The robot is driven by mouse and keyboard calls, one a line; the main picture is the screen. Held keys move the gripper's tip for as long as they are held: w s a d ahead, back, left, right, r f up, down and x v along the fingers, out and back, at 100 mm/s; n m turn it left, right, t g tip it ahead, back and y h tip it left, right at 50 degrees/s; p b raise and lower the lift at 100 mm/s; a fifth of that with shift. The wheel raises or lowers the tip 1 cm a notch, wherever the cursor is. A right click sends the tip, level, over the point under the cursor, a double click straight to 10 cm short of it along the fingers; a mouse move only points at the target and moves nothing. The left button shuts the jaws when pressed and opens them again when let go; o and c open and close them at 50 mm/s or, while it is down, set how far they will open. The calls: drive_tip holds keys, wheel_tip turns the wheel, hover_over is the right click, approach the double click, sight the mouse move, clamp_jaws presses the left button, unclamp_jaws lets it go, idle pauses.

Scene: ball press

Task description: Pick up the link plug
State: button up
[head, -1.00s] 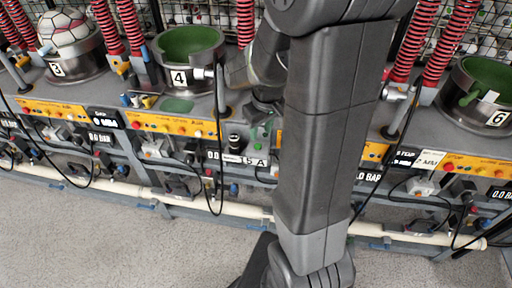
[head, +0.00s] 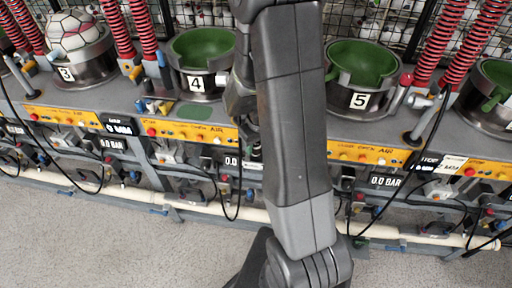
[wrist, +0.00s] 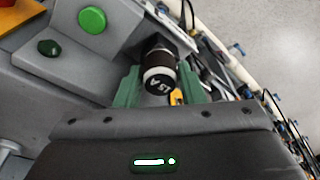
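My gripper (wrist: 158,88) has green fingers, one on each side of the plug. The fingers look spread, with the plug between them, and I see no firm grip on it. The fingertips are partly hidden by the plug and the gripper body. In the head view my arm hides both the plug and the gripper.
A grey panel with a green button (wrist: 92,20) and a darker green button (wrist: 49,48) lies close left of the plug. Green press bowls 4 (head: 197,82) and 5 (head: 359,100) stand on the bench behind. A pale pipe (head: 400,233) runs low along the front.

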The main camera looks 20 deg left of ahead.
sight(256, 144)
drive_tip(key=c, duration=0.6)
drive_tip(key=shift+r, duration=0.1)
wheel_tip(256, 144, up, 10)
drive_tip(key=shift+f+b, duration=0.1)
drive_tip(key=shift+b, duration=0.3)
